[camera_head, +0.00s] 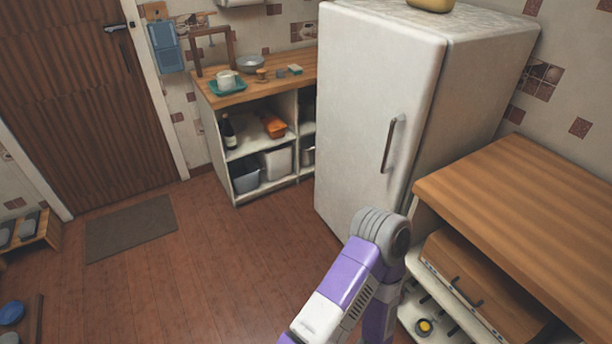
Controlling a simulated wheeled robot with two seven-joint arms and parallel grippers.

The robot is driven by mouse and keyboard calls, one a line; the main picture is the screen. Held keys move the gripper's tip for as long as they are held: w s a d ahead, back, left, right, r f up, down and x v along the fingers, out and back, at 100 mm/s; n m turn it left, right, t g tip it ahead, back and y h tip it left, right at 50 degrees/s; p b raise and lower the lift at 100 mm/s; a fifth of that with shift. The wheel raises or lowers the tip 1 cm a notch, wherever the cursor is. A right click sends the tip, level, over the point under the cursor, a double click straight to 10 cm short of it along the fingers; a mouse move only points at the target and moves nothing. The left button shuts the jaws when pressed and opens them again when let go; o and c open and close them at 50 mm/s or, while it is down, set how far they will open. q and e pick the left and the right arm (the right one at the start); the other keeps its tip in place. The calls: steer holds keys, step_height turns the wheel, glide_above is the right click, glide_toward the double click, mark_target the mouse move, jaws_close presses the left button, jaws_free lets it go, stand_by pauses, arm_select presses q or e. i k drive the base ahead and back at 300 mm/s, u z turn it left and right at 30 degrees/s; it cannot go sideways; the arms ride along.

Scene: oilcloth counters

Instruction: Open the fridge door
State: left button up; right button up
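The white fridge (385,75) stands upright against the back wall, right of centre. Its door (350,120) faces me and looks closed against the body. A vertical metal handle (389,145) is on the door's right side, near the edge, and nothing is touching it. One of my purple and white arms rises from the bottom of the picture and bends at a grey joint just below the door's lower right corner, hiding part of that corner. Neither of my grippers shows in the head view.
A wooden counter (530,215) with a shelf below stands close at the right of the fridge. An open-shelved counter (262,92) stands left of it. A brown door (85,110) and a mat (130,228) are at left. The wooden floor before the fridge is clear.

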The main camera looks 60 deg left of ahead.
mark_target(377, 76)
steer(key=u, duration=5.75)
steer(key=i, duration=0.1)
steer(key=z, duration=3.6)
